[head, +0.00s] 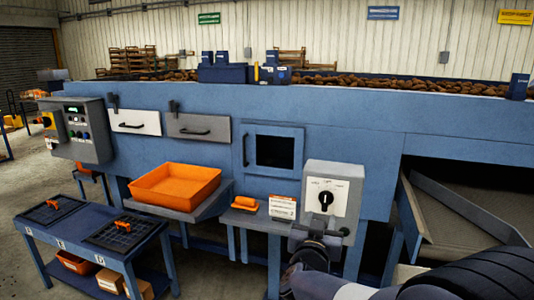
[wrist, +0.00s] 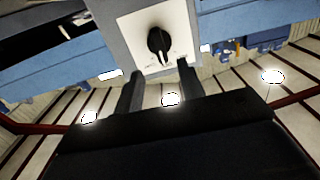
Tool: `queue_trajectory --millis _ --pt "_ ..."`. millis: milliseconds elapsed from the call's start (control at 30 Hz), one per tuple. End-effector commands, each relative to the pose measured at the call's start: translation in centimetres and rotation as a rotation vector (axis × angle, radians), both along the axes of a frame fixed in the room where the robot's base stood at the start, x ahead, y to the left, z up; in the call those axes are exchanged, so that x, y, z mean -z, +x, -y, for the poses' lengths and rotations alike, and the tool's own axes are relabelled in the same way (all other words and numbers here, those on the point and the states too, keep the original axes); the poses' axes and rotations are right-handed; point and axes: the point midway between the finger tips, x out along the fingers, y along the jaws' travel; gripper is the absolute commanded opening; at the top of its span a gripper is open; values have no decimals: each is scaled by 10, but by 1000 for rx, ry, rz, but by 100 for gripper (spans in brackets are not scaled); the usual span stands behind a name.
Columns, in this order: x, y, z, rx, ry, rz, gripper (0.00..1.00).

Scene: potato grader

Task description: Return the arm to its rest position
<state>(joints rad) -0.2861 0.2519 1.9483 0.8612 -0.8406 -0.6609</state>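My arm reaches in from the lower right of the head view. My gripper (head: 318,236) is just below a grey switch box (head: 346,178) with a white face and a black rotary knob (head: 326,200). In the wrist view my gripper (wrist: 159,70) has its two dark fingers apart with nothing between them. The knob (wrist: 158,41) shows just beyond the fingertips, apart from them as far as I can tell. How near the fingers are to the box is hard to judge.
The blue grader (head: 380,115) fills the space ahead. An orange tray (head: 176,207) sits on a shelf left of the box, with a small orange object (head: 245,203) between them. A blue table (head: 48,244) holding dark grids is at lower left. A chute (head: 455,205) is at right.

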Motion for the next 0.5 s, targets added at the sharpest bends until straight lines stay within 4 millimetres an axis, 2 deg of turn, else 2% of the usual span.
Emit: queue_trajectory --millis 400,500 --pt "-2 73 24 2 0 -1 37" --pt "3 75 25 0 70 25 37"
